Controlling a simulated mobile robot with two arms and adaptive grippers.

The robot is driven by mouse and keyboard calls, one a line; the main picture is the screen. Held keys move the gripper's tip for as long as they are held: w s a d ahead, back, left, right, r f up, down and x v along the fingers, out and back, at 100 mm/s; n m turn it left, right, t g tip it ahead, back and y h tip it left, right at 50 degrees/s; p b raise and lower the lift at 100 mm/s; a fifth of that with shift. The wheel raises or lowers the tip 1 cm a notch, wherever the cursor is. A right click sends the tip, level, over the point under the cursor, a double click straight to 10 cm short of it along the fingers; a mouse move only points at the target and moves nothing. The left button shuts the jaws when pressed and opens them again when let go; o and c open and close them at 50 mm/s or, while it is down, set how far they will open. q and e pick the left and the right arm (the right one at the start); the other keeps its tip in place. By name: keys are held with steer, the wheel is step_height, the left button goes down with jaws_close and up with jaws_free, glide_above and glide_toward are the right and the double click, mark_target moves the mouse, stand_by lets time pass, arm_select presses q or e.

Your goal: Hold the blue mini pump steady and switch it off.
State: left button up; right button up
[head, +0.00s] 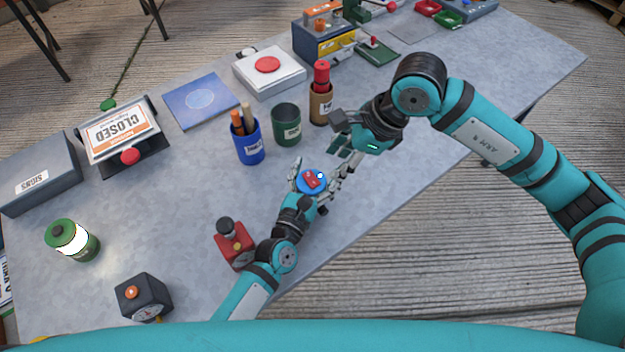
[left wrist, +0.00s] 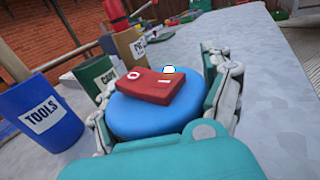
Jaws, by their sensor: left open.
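The blue mini pump (head: 309,186) stands on the grey table near its front edge. It is a round blue body with a red rocker switch (head: 313,179) on top. In the left wrist view the pump (left wrist: 150,118) fills the middle; its red rocker (left wrist: 146,86) bears a white O and a white line, and a small pale light sits behind it. My left gripper (head: 323,172) is open, with a finger on each side of the pump; contact is unclear. My right gripper (head: 338,130) hangs above and behind the pump, apart from it; its finger gap is unclear.
A blue tools cup (head: 248,146), a green cup (head: 286,124) and a brown holder (head: 320,108) with a red bottle stand behind the pump. A red device (head: 234,246) is beside my left arm. A white box with a red button (head: 267,65) is farther back.

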arm_select(q)
jaws_close()
stand_by(0.7)
stand_by(0.3)
